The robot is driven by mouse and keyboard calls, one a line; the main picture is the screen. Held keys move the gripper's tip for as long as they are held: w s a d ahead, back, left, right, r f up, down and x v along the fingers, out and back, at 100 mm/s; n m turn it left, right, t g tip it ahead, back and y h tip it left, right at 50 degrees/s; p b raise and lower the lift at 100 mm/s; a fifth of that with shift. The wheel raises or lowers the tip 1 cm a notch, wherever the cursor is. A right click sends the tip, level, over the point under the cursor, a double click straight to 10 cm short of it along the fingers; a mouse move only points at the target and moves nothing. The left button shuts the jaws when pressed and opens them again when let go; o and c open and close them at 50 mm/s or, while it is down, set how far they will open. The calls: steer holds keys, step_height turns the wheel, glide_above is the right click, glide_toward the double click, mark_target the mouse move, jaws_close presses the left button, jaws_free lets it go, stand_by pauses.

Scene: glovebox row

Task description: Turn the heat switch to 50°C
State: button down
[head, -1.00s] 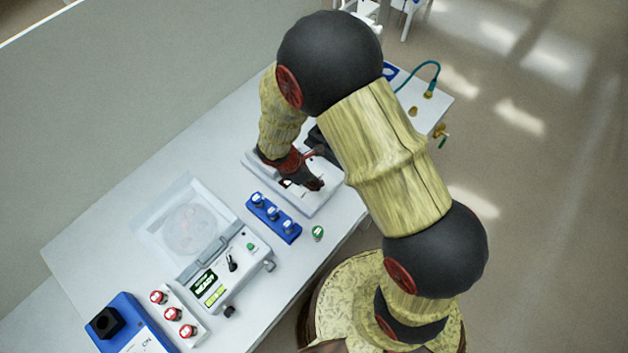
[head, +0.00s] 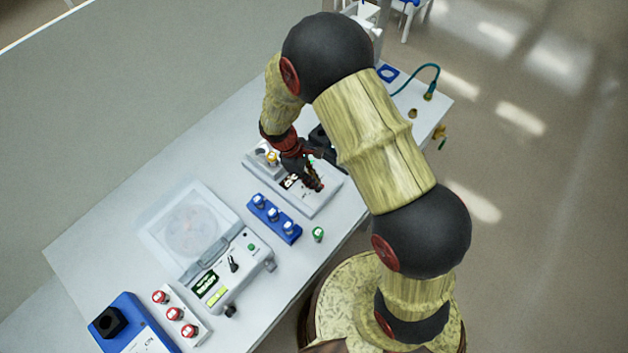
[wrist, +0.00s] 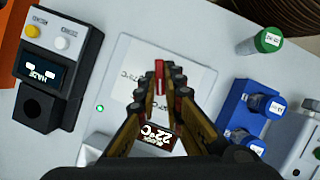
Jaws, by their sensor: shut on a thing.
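The heat switch is a small red lever (wrist: 160,76) on a flat white device plate (wrist: 205,60) in the wrist view. My gripper (wrist: 163,88) has its two fingers closed in around the lever, one on each side. Small printed temperature labels stand beside the switch, partly covered by the fingers and too small to read surely. A dark display (wrist: 156,137) between the finger bases reads 22°C. A green light (wrist: 99,107) is lit on the plate. In the head view my gripper (head: 316,180) reaches down onto the white device (head: 318,205); the switch itself is hidden there.
A black device (wrist: 62,60) stands beside the plate. A blue rack (head: 272,218) with several vials and a green-capped vial (head: 318,233) stand close by. A grey machine (head: 240,262), a white rack of red-capped vials (head: 180,318) and a blue box (head: 125,325) are farther along the bench.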

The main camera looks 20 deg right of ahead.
steer(key=shift+w+m, duration=0.1)
steer(key=shift+m, duration=0.2)
steer(key=c, duration=1.9)
jaws_free()
steer(key=v, duration=1.2)
steer(key=shift+d, duration=0.15)
